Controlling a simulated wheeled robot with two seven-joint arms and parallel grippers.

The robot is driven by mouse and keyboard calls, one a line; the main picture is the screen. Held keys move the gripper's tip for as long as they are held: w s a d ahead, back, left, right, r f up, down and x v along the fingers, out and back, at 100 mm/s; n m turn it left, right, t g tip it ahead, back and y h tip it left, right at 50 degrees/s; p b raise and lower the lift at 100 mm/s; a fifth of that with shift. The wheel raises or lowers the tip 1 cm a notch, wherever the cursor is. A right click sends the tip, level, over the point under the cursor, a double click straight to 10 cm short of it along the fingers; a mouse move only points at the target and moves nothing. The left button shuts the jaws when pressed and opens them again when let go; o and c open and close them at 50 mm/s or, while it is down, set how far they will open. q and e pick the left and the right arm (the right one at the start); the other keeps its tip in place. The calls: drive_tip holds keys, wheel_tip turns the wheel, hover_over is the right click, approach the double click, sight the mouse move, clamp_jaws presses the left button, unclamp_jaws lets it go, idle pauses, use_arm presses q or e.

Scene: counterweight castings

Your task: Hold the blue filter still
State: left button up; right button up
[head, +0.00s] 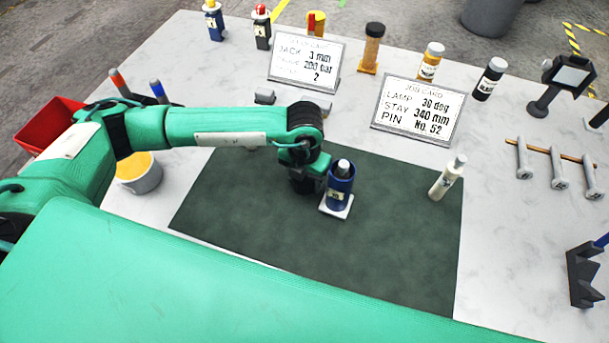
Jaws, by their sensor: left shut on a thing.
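The blue filter (339,190) stands upright on a small white base plate (337,209) on the dark green mat (270,235). It is a blue cylinder with a pale label and a grey and white top. My left gripper (325,180) reaches it from the left side and is shut on it. The fingertips are small and partly hidden by my own wrist and by the filter. My right gripper does not show.
Two job cards (305,62) (418,109) stand behind the mat. Several bottles line the back, and metal pins (558,168) lie at right. A yellow-filled cup (140,175) stands at left. The mat's front is clear.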

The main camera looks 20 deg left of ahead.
use_arm(q)
drive_tip(key=shift+f, duration=0.2)
drive_tip(key=o, duration=1.1)
drive_tip(key=shift+r, duration=0.15)
drive_tip(key=shift+r, duration=0.25)
wheel_tip(320, 180, up, 12)
drive_tip(key=shift+f+b, duration=0.15)
drive_tip(key=shift+b, duration=0.9)
